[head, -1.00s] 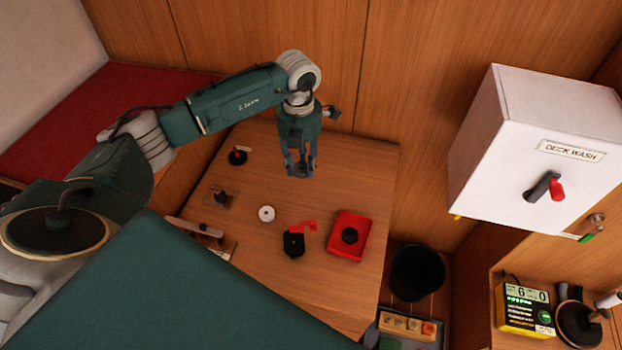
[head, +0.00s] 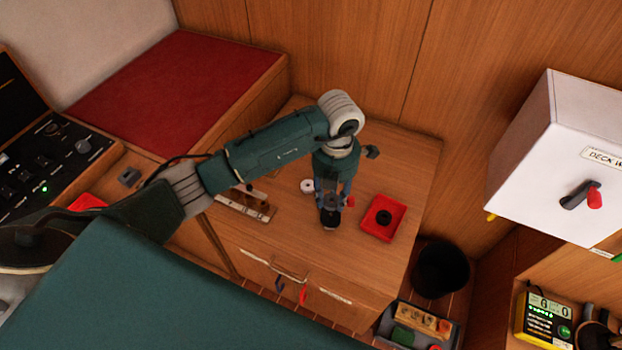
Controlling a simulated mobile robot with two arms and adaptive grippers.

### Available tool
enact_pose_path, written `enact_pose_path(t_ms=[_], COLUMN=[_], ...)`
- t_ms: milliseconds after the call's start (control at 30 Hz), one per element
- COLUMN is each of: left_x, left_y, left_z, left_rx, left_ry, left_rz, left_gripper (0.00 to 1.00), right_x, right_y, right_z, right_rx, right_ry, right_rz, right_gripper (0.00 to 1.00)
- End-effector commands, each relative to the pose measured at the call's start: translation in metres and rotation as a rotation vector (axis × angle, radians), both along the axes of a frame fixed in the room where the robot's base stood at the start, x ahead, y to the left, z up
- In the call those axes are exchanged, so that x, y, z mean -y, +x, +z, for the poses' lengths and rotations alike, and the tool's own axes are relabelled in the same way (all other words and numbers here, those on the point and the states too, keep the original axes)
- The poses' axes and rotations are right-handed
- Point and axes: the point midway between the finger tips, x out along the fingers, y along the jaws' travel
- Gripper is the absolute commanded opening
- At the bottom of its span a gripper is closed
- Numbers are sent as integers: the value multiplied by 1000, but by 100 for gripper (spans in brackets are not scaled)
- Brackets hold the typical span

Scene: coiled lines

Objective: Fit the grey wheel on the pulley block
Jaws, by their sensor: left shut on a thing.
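My left gripper (head: 332,196) points down over the table, shut on a small grey thing that looks like the grey wheel (head: 332,202). The black pulley block (head: 329,220) is directly under the gripper, with a red part (head: 350,202) at its right. The gripper hides much of the block, and I cannot tell whether the wheel touches it. A white wheel (head: 308,186) lies on the table just left of the gripper. My right gripper is not in view.
A wooden strip (head: 245,204) lies at the left. A black bin (head: 440,268) and a white deck wash box (head: 545,165) are farther right.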

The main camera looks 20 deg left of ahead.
Motion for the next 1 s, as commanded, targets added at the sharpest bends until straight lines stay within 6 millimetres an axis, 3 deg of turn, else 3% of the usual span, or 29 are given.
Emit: enact_pose_path(t_ms=[600,1000], left_x=[0,1], left_y=[0,0], left_z=[-43,-45], left_rx=[2,1], left_ry=[0,0], left_rz=[-1,-1], left_gripper=[11,11], right_x=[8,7], right_y=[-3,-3], right_z=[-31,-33], right_rx=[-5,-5], right_ry=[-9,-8], right_rz=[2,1], right_gripper=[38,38])
